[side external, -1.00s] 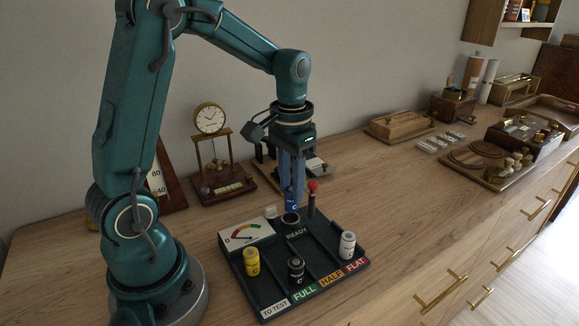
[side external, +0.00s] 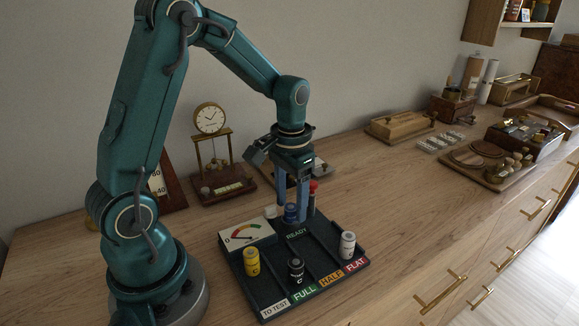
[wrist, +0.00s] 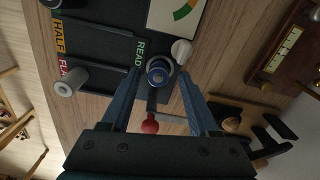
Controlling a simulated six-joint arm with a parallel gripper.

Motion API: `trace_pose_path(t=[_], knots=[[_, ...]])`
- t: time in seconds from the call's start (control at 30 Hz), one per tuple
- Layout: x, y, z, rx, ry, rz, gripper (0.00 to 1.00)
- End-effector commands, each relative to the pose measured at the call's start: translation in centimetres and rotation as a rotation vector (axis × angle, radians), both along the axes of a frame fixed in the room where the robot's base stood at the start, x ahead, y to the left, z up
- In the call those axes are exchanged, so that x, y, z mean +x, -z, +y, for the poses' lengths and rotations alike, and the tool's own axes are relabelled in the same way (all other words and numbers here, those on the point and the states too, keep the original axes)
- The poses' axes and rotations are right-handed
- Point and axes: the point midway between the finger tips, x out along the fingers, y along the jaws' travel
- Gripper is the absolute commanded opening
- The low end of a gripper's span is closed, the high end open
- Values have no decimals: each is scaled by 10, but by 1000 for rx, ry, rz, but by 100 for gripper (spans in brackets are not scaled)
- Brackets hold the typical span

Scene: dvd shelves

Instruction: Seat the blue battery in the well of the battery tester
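The blue battery (side external: 290,213) stands upright at the well of the battery tester (side external: 237,272), just behind the READY label. In the wrist view the blue battery (wrist: 157,72) shows end-on inside the round rim of the well; how deep it sits is hard to tell. My gripper (side external: 293,207) is above the well, pointing down, with its fingers apart. In the wrist view my gripper (wrist: 160,78) has a finger on each side of the battery, with visible gaps. The red-knobbed lever (side external: 313,187) stands right beside the right finger.
A yellow battery (side external: 251,261), a black battery (side external: 296,270) and a white battery (side external: 348,244) stand in the tester's lanes. A white knob (side external: 270,211) is close left of the well. A clock (side external: 211,119) stands behind.

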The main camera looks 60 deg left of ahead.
Motion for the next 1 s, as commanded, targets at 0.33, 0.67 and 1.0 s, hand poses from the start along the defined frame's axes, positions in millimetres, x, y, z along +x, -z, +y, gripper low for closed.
trace_pose_path(t=[0.33,0.67,1.0], knots=[[1,-31,0,2,0,-8,61],[1,-98,0,2,0,-7,61],[-2,-125,-3,4,4,-12,61]])
